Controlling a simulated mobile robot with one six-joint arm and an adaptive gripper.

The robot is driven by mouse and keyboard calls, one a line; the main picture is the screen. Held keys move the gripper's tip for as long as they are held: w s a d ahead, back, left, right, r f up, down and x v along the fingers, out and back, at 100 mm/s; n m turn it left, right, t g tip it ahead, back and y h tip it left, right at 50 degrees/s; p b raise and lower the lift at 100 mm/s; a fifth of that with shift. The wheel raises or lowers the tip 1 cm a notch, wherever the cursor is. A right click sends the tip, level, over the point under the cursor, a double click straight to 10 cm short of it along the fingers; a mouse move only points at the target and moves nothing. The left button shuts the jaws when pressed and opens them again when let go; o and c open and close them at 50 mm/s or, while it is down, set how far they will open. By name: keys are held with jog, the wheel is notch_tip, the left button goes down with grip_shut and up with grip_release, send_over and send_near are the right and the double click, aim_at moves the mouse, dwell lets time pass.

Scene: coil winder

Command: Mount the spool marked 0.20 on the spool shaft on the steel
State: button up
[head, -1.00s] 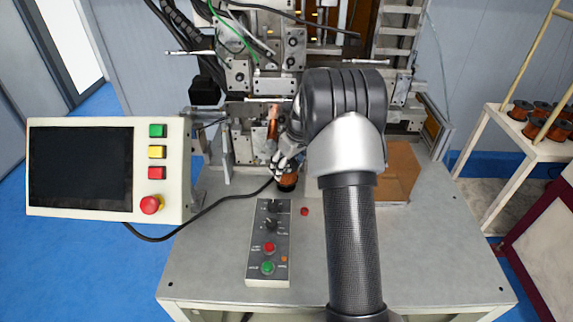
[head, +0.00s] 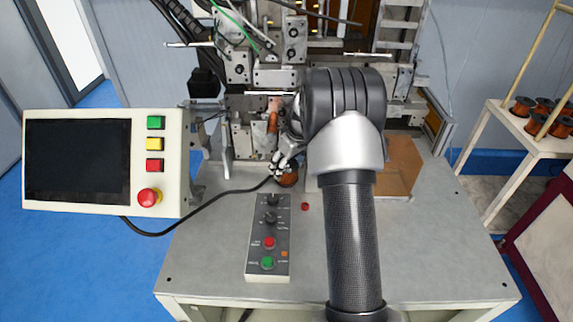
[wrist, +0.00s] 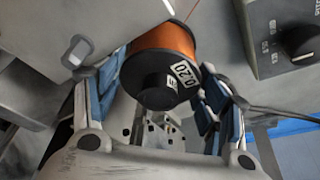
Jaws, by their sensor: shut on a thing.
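The spool marked 0.20 (wrist: 160,58) has copper-orange wire and black flanges, with a white label on the flange facing the wrist camera. My gripper (wrist: 163,82) is shut on it, with a blue-padded finger on each side. In the head view the spool (head: 288,180) shows as a small orange patch under my gripper (head: 283,168), above the steel table behind the control box. The steel machine front (head: 250,140) is just beyond. My arm hides part of the machine, and I cannot make out the spool shaft in either view.
A control box (head: 268,238) with knobs and buttons lies in front of the gripper; it also shows in the wrist view (wrist: 285,35). A small red item (head: 305,206) is beside it. A screen panel (head: 100,163) stands left. Other spools (head: 540,107) sit on a rack at right.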

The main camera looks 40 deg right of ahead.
jog(key=shift+r, duration=0.3)
jog(key=shift+r+p, duration=1.15)
jog(key=shift+r, duration=0.8)
jog(key=shift+f, duration=0.35)
jog(key=shift+f+b, duration=1.55)
jog(key=shift+f, duration=0.25)
jog(key=shift+r, duration=0.1)
jog(key=shift+r+p, duration=1.25)
jog(key=shift+r, duration=0.8)
jog(key=shift+f, duration=0.15)
